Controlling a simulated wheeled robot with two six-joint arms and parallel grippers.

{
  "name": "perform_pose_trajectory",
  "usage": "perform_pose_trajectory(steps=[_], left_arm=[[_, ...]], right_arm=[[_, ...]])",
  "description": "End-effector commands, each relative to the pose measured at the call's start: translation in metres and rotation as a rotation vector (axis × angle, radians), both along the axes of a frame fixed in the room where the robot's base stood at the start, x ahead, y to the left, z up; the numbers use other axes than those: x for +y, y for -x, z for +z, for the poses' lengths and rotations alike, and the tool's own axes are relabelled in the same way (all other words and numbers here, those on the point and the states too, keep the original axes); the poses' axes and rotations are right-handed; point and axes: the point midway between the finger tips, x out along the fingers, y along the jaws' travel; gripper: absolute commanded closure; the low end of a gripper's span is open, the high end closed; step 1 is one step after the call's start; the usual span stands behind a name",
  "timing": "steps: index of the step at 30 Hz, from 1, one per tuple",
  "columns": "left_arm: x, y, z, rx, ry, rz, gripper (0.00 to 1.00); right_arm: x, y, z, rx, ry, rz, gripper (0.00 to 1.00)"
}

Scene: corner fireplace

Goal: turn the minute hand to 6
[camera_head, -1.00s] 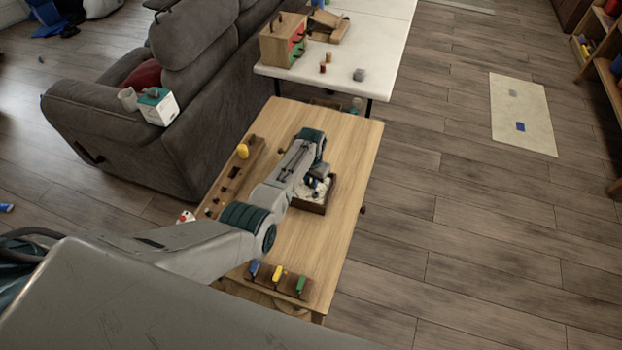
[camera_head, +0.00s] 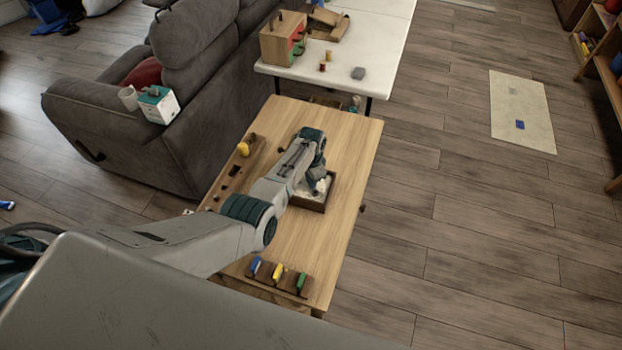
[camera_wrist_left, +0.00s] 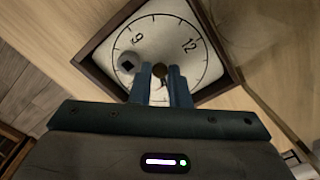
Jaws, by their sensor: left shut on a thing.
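The clock is a white dial in a dark square wooden frame (camera_head: 309,205), lying on the wooden table. In the left wrist view its white face (camera_wrist_left: 152,40) shows the numerals 9 and 12; the lower part is hidden by my gripper. In the head view this gripper (camera_head: 318,186) is partly hidden by my arm. My right gripper is not in view.
A block with blue, yellow and green pieces (camera_head: 277,277) lies at the table's near end. A wooden board with a yellow piece (camera_head: 240,160) lies along its left side. A grey sofa stands left, a white table (camera_head: 385,45) behind. The wooden tabletop is clear right of the clock.

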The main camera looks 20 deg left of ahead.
Motion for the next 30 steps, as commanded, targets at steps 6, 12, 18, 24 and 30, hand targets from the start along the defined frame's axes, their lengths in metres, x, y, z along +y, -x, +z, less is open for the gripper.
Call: perform_pose_trajectory(steps=[6,12,18,24,30], left_arm=[[0.0000,-0.0012,0.0014,-0.003,0.000,0.000,1.00],[0.0000,-0.0011,0.0012,-0.002,0.001,0.000,0.65],[-0.0003,-0.0002,0.0004,-0.001,0.001,0.000,0.64],[-0.0005,0.0005,-0.0003,0.001,0.001,0.000,0.64],[-0.0005,0.0010,-0.0011,0.002,0.001,0.013,0.64]], right_arm=[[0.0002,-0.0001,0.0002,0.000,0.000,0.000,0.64],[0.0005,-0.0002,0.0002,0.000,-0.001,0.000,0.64],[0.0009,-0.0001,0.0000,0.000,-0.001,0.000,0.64],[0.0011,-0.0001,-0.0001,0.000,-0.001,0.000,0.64],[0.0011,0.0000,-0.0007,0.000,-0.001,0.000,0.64]])
